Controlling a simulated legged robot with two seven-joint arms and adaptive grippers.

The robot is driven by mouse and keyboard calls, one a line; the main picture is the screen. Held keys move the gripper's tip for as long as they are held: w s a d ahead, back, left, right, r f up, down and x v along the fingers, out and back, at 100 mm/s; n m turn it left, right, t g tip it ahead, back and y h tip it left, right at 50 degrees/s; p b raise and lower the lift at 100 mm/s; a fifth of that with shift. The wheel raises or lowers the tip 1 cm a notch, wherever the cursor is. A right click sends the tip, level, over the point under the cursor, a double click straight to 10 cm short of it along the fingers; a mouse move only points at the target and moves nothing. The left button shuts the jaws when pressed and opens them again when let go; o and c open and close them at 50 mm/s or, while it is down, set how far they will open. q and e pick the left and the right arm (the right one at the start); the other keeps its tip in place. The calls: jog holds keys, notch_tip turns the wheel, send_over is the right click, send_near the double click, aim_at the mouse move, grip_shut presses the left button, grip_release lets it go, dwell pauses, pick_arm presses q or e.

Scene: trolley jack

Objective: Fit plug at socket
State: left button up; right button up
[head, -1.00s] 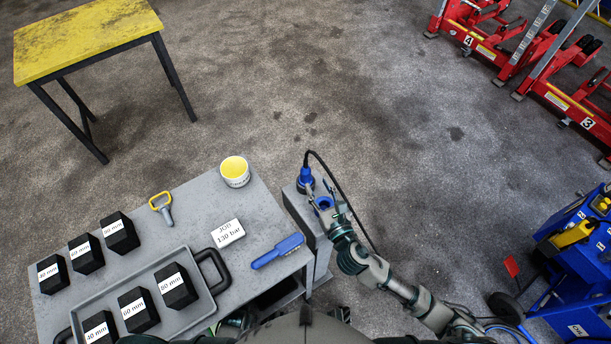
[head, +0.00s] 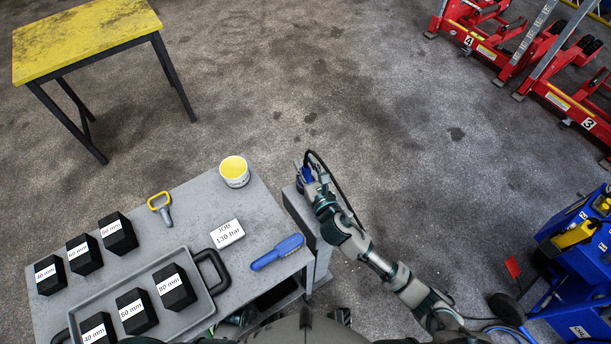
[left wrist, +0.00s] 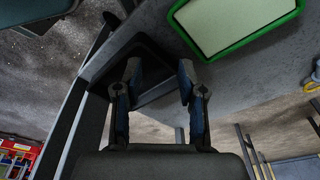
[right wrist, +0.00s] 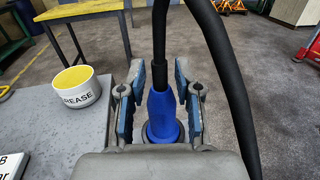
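The blue plug (right wrist: 163,112) with its black cable stands upright on the grey post (head: 310,215) beside the table, its base within a grey ring. It also shows in the head view (head: 307,173). My right gripper (right wrist: 160,78) has its two fingers on either side of the plug. A gap shows at the left finger; the right finger is very close, and I cannot tell whether it touches. The blue round opening seen earlier on the post is now hidden behind my right gripper. My left gripper (left wrist: 160,75) is open and empty, near a green-rimmed tray (left wrist: 240,40).
The grey table (head: 200,210) holds a grease tub (head: 234,171), a yellow-handled tool (head: 161,207), a blue brush (head: 277,252), a job card (head: 227,233) and several black blocks. The black cable (right wrist: 233,90) arches close to the right gripper. A blue machine (head: 575,250) stands right.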

jog(key=c, duration=0.4)
jog(key=shift+r, duration=0.1)
